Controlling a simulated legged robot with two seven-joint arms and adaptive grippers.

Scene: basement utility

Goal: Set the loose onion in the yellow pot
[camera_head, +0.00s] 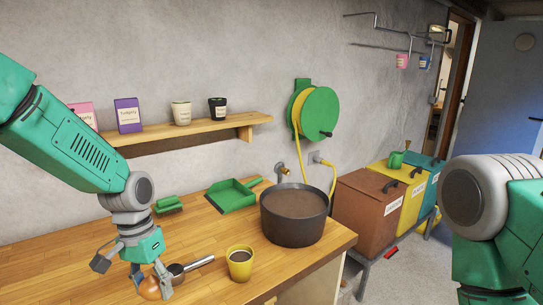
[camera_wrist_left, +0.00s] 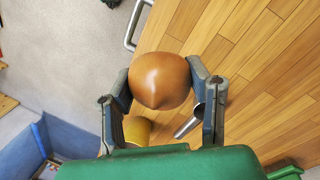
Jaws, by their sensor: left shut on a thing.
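The onion (camera_head: 150,289) is brown and round, held between the fingers of my left gripper (camera_head: 148,279) above the wooden worktop. In the left wrist view the onion (camera_wrist_left: 160,80) fills the space between both fingertips. The yellow pot (camera_head: 240,266) is small, with dark contents, and stands upright near the worktop's front, to the right of my left gripper and apart from it. Part of the yellow pot (camera_wrist_left: 137,131) shows in the left wrist view. My right arm enters at the right, but its gripper is out of view.
A dark metal tool with a silver handle (camera_head: 199,263) lies between gripper and yellow pot. A large dark pot (camera_head: 294,230) stands behind the yellow pot. A green dustpan (camera_head: 232,196) and brush (camera_head: 168,204) lie farther back. Bins (camera_head: 368,216) stand at right.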

